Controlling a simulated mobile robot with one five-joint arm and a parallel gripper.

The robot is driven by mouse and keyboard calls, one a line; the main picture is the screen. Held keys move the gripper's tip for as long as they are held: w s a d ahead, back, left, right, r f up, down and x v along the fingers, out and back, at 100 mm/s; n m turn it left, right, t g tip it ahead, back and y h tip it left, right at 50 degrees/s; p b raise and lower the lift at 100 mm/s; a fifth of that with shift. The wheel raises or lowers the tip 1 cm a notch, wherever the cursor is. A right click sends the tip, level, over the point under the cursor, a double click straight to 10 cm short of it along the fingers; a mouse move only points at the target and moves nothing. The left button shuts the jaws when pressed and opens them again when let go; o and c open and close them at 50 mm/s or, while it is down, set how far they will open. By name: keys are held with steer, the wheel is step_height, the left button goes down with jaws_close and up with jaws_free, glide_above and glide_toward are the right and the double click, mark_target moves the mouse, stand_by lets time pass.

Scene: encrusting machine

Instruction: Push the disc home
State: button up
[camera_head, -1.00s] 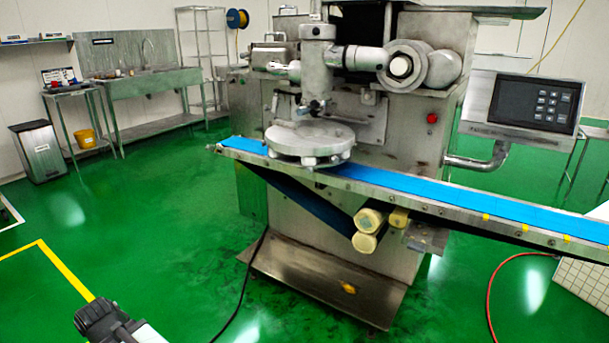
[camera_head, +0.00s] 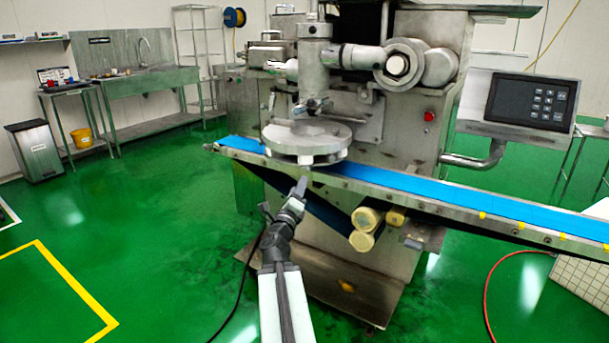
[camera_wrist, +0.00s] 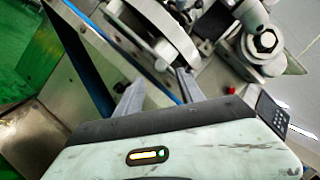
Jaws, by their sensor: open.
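The disc (camera_head: 308,137) is a thick, round grey metal plate. It sits under the machine's vertical head, over the blue conveyor belt. It also shows, tilted by the camera angle, at the top of the wrist view (camera_wrist: 163,25). My gripper (camera_head: 302,182) is just below and in front of the disc's near edge, close to the conveyor's side rail. In the wrist view my two fingers (camera_wrist: 160,88) are apart with nothing between them, pointing towards the disc's near side. I cannot tell whether a finger touches the disc or rail.
The conveyor's blue belt (camera_head: 430,191) runs to the right from under the disc. Pale rollers (camera_head: 364,229) hang below it. A control panel (camera_head: 530,101) stands at the right. Green floor is open at the left; a red hose (camera_head: 488,285) lies at the right.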

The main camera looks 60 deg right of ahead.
mark_target(305, 170)
steer(key=p+x, duration=0.1)
steer(key=x, duration=0.6)
steer(key=shift+w+d+r+p, duration=0.1)
steer(key=shift+w+d+p, duration=0.05)
steer(key=shift+d+p, duration=0.25)
steer(key=shift+a, duration=0.1)
jaws_close()
stand_by(0.9)
